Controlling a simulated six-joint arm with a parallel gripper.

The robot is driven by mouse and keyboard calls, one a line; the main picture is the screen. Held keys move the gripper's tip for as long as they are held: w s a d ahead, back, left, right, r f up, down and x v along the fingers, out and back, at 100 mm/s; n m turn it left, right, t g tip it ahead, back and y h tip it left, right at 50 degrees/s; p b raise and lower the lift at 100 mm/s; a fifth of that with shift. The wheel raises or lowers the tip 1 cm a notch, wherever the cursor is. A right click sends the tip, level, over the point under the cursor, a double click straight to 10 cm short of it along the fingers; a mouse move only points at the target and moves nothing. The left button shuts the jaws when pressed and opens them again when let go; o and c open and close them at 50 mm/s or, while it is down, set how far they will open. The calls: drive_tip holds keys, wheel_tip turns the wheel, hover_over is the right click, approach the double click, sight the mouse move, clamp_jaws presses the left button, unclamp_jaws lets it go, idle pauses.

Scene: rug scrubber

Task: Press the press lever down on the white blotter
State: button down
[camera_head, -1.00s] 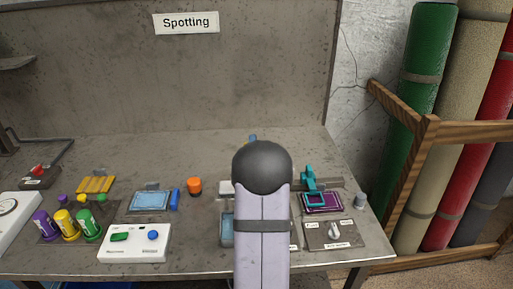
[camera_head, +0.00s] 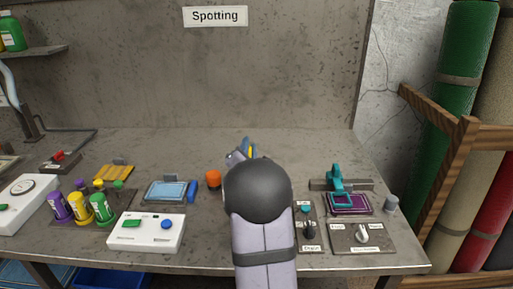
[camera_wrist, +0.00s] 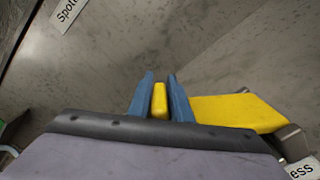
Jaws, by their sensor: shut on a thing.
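My gripper (camera_wrist: 160,98) has its two blue fingers close together around a yellow piece (camera_wrist: 160,100) in the wrist view. A wider yellow bar (camera_wrist: 238,110), which looks like part of the press lever, shows just to the right of the fingers, by a grey bracket and a label ending in "ess". In the head view my gripper (camera_head: 246,150) shows at the back of the bench, beyond my arm's dark round joint, with a little yellow by it. My arm hides most of the lever there. I cannot make out the white blotter in either view.
A teal clamp (camera_head: 338,182) over a purple pad (camera_head: 349,204) stands right of my arm. Left are an orange knob (camera_head: 213,179), a light-blue pad (camera_head: 168,191), a white button box (camera_head: 146,233) and coloured bottles (camera_head: 80,207). The bench's back middle is mostly clear.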

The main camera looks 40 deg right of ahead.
drive_tip(key=shift+w+a+f+n, duration=0.3)
drive_tip(key=shift+f+n, duration=0.15)
drive_tip(key=shift+n, duration=0.4)
drive_tip(key=shift+w+a+f+n, duration=0.3)
drive_tip(key=shift+f+n, duration=0.1)
drive_tip(key=shift+n, duration=0.45)
drive_tip(key=c, duration=1.7)
unclamp_jaws()
drive_tip(key=shift+s, duration=0.1)
drive_tip(key=shift+b+v, duration=0.65)
drive_tip(key=shift+v, duration=2.95)
drive_tip(key=shift+r, duration=0.1)
